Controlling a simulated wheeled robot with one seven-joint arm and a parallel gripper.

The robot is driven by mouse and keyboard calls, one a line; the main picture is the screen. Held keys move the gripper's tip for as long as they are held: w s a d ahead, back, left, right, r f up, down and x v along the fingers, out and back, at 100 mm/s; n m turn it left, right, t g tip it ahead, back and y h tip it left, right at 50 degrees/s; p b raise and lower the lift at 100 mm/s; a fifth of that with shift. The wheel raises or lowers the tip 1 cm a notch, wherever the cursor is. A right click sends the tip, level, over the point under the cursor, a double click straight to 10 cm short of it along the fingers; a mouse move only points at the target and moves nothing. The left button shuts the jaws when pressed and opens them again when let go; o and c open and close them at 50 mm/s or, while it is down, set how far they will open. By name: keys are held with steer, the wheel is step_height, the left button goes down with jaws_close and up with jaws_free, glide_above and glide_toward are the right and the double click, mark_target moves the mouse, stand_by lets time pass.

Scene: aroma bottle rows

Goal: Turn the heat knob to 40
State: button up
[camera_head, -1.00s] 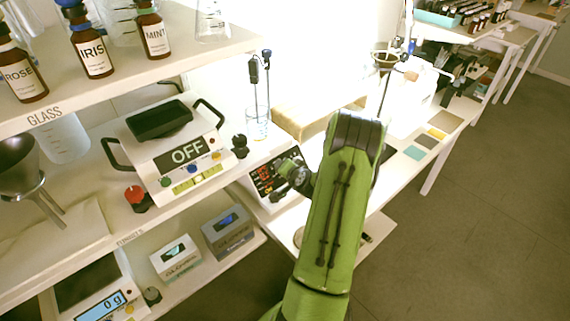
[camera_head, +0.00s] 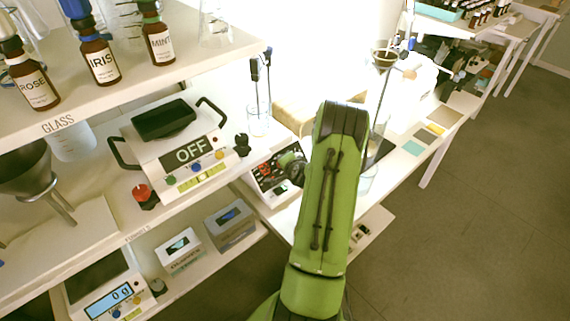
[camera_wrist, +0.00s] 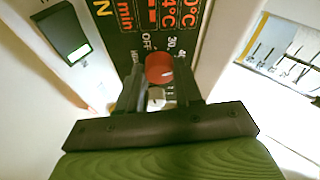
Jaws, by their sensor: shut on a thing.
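The heat knob (camera_wrist: 158,68) is red and round, on a black panel (camera_wrist: 132,48) in the wrist view. Marks for OFF, 30 and 40 stand around its upper side. My gripper (camera_wrist: 158,80) has one finger on each side of the knob and is shut on it. The knob's pointer cannot be made out. In the head view the hotplate-like device with the black panel (camera_head: 263,180) stands on the bench, partly hidden behind my green arm. Red lit digits show on the panel in the wrist view, cut off at the top edge.
A white device reading OFF (camera_head: 190,152) stands left of the panel. A glass beaker with dark probes (camera_head: 258,122) is behind. Labelled brown bottles (camera_head: 100,62) stand on the upper shelf.

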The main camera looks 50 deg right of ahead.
steer(key=o, duration=1)
steer(key=shift+o, duration=0.2)
steer(key=v, duration=1.6)
steer(key=shift+w+d, duration=0.1)
